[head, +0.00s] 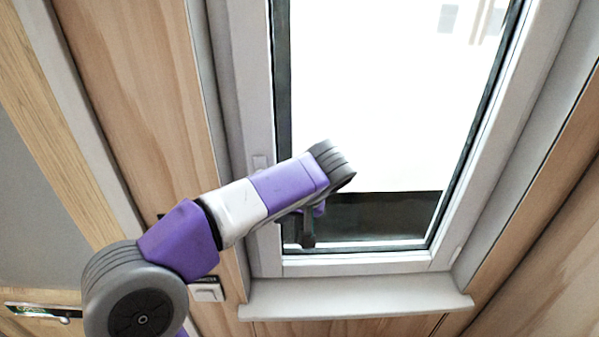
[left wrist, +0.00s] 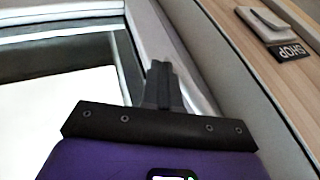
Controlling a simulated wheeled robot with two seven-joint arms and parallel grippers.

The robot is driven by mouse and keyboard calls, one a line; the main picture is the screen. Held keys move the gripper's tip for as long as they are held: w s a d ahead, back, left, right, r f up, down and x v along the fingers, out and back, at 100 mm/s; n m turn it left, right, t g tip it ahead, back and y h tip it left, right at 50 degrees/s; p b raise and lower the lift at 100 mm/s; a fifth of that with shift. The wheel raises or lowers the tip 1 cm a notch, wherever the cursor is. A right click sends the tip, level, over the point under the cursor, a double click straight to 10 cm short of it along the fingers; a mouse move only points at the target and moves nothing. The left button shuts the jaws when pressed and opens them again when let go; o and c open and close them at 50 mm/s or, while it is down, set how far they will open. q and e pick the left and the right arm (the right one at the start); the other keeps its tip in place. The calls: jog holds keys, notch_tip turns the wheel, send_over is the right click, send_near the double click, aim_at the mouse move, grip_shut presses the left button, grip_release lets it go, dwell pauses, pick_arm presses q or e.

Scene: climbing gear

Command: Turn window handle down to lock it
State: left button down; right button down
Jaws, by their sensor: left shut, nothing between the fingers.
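The window (head: 355,264) has a light grey frame and fills the middle of the head view. A small pale fitting (head: 260,162) on its left frame member shows just above my left arm. It may be part of the window handle; the rest is hidden behind the arm, so I cannot tell the handle's angle. My left gripper (head: 307,240) points down in front of the lower left of the pane, shut and empty. In the left wrist view its dark fingers (left wrist: 160,85) are together, with the frame edge behind them. My right gripper is not in view.
A sill (head: 355,301) juts out below the window. A pale switch-like plate (head: 207,291) with a dark label is on the wooden wall at lower left. In the left wrist view, a dark sign (left wrist: 288,51) reads "SHOP". The space right of my arm is clear.

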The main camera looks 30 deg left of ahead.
pick_arm(q)
jog(key=shift+s+a+f, duration=0.15)
jog(key=shift+s+a, duration=0.05)
jog(key=shift+a, duration=0.1)
dwell(0.4)
jog(key=w+d+r, duration=0.1)
jog(key=w+d, duration=0.2)
jog(key=d, duration=1)
jog(key=shift+d, duration=0.25)
jog(key=shift+w+f, duration=0.1)
